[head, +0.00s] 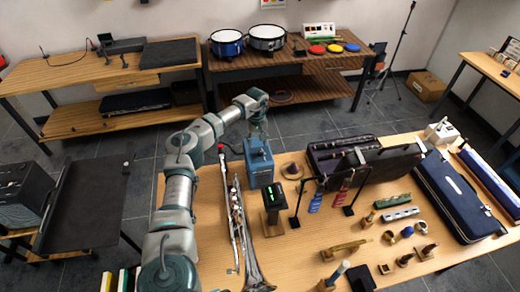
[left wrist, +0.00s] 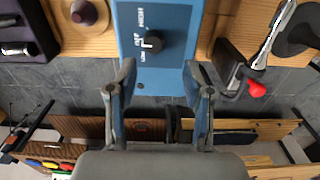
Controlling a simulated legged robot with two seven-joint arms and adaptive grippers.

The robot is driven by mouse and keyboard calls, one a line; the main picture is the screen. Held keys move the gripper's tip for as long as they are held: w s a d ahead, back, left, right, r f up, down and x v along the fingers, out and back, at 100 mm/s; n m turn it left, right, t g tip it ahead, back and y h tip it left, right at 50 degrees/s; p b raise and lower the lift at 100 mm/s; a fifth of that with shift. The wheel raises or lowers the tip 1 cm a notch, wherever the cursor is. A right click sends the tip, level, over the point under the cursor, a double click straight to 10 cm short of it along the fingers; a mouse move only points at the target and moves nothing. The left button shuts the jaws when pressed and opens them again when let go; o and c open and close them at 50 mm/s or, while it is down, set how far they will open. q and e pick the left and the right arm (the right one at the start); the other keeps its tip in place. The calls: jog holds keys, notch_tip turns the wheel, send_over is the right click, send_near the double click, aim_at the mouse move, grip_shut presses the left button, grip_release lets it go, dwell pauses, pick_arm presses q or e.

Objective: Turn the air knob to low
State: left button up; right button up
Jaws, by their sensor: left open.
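A blue box (head: 258,163) stands upright near the far edge of the front table. The left wrist view shows its blue panel (left wrist: 178,77) with a round dark air knob (left wrist: 153,42) and white lettering for low and high beside it. I cannot tell for sure where the knob points. My left gripper (head: 257,133) is over the box in the head view. In the left wrist view its open, empty fingers (left wrist: 160,76) are spread on either side of the panel, apart from the knob. The knob is not discernible in the head view. My right gripper is not in view.
A long metal instrument (head: 240,225) lies left of the box. A dark stand with a green display (head: 274,198) is close in front. A round mute-like piece (head: 292,170) and an open dark case (head: 345,158) are to the right. Several small parts crowd the table's right half.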

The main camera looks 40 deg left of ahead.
aim_at(260, 152)
pick_arm(q)
jog(key=f, duration=0.4)
jog(key=shift+a+f, duration=0.25)
jog(key=shift+a, duration=0.15)
jog(key=d, duration=0.2)
jog(key=d+r, duration=0.1)
jog(key=d, duration=0.1)
jog(key=shift+d, duration=0.25)
jog(key=shift+s+a+f, duration=0.1)
jog(key=shift+a+f, duration=0.05)
jog(key=shift+a, duration=0.35)
jog(key=shift+a+f, duration=0.15)
jog(key=shift+a, duration=0.3)
jog(key=c, duration=0.8)
jog(key=shift+a+f, duration=0.3)
jog(key=shift+a, duration=0.5)
grip_shut()
jog(key=shift+f, duration=0.1)
jog(key=shift+d, duration=0.7)
jog(key=shift+a, duration=0.25)
jog(key=shift+d, duration=0.15)
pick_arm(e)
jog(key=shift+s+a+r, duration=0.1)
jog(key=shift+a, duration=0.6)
